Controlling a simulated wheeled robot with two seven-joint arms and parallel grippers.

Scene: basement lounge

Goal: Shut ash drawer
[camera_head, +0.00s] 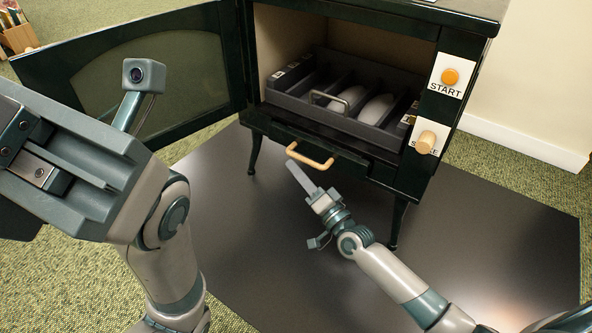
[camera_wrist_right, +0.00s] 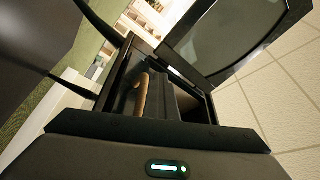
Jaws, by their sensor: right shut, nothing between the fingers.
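The ash drawer (camera_head: 270,131) is the dark front low on the black stove, with a pale wooden bar handle (camera_head: 309,155). It seems to stand a little forward of the stove body; I cannot tell how far. The handle also shows in the right wrist view (camera_wrist_right: 141,95). My right gripper (camera_head: 297,172) is shut and empty, its fingertips just below and left of the handle in the head view. I cannot tell whether they touch it. My left gripper (camera_head: 28,155) is raised at the left, away from the stove; its fingertips are not clear.
The stove's glazed door (camera_head: 180,75) hangs open to the left. Above the drawer, a dark compartmented tray (camera_head: 285,98) with a metal handle holds pale loaf-like pieces. START (camera_head: 450,77) and a second knob (camera_head: 426,141) are at right. A dark floor plate (camera_head: 480,250) lies below.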

